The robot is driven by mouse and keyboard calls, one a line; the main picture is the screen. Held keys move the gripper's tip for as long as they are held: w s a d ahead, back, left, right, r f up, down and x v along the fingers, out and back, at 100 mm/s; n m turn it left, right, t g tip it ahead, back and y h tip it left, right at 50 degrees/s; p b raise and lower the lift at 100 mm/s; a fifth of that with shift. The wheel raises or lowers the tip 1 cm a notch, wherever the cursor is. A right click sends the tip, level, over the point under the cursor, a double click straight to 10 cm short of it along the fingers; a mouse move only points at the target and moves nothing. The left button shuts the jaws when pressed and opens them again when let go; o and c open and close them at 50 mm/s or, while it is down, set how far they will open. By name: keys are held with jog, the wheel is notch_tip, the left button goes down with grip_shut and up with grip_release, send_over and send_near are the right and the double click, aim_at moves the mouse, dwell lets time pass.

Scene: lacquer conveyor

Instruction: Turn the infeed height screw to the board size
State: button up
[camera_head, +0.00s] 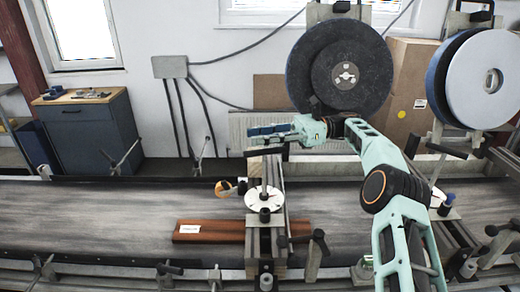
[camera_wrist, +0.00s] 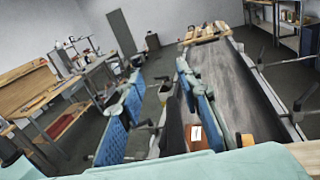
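The infeed unit stands across the belt in the middle of the head view, with a round white disc (camera_head: 264,199) and a dark knob (camera_head: 265,214) at its front. Which part is the height screw is not certain.
The dark belt (camera_head: 100,211) is clear to the left. Large dark discs (camera_head: 305,75) stand behind my arm, and a pale disc unit (camera_head: 468,82) is at right. Clamp handles (camera_head: 317,243) stick up along the front rail. A blue cabinet (camera_head: 92,135) stands back left.

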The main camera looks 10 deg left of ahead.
jog(key=shift+r, duration=2.4)
